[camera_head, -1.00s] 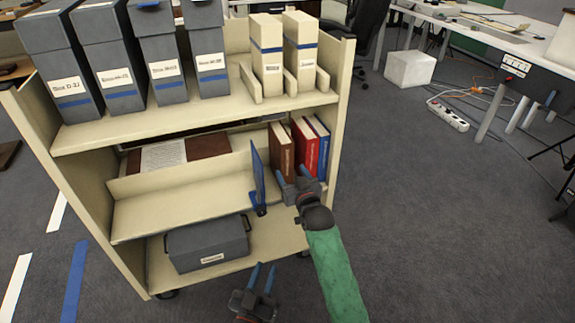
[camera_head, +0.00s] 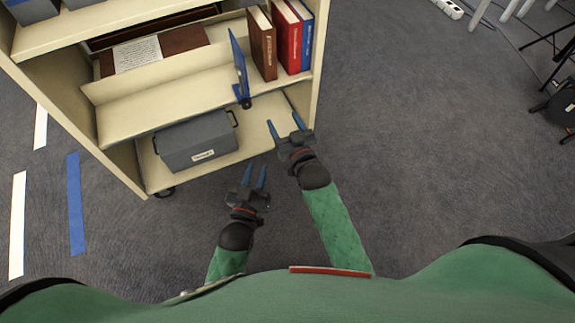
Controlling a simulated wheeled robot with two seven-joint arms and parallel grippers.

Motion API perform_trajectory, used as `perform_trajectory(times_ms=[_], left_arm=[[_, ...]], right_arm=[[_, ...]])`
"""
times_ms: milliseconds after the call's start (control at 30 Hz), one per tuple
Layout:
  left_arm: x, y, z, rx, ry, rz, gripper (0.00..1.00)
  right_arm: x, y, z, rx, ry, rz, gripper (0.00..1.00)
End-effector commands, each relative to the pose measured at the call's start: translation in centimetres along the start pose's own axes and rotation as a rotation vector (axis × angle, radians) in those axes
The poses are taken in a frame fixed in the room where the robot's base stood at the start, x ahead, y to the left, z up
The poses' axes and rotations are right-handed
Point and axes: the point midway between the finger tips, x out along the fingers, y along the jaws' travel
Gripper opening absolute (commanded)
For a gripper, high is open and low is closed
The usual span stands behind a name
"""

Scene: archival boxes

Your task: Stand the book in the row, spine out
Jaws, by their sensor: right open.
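A brown book (camera_head: 263,45), a red book (camera_head: 288,38) and a blue book (camera_head: 306,36) stand upright side by side at the right end of the cart's middle shelf, spines facing out. A blue bookend (camera_head: 240,68) stands to the left of the brown book, with a small gap between them. My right gripper (camera_head: 282,125) is open and empty, below and in front of the books, near the lower shelf's right end. My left gripper (camera_head: 254,175) is lower, in front of the cart; its fingers are apart with nothing between them.
The cart (camera_head: 118,172) has a grey box (camera_head: 197,143) on its lower shelf. A printed sheet (camera_head: 137,56) lies over a brown surface behind the middle shelf.

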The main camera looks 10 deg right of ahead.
Motion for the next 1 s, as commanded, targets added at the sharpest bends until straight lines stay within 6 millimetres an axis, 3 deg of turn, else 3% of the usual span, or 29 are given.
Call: perform_trajectory(times_ms=[33,200,400,1000], left_arm=[[0.0,0.0,0.0,0.0,0.0,0.0,0.27],[0.0,0.0,0.0,0.001,0.0,0.0,0.27],[0.0,0.0,-0.1,0.001,0.001,0.0,0.27],[0.1,-0.1,-0.1,0.001,0.002,0.0,0.27]], right_arm=[[-2.1,-0.7,1.2,0.01,-0.003,-0.001,0.62],[-7.6,-2.5,3.3,0.039,0.013,-0.006,0.62],[-11.4,-3.8,4.3,0.062,0.027,-0.01,0.62],[-12.1,-4.1,4.4,0.066,0.03,-0.011,0.62]])
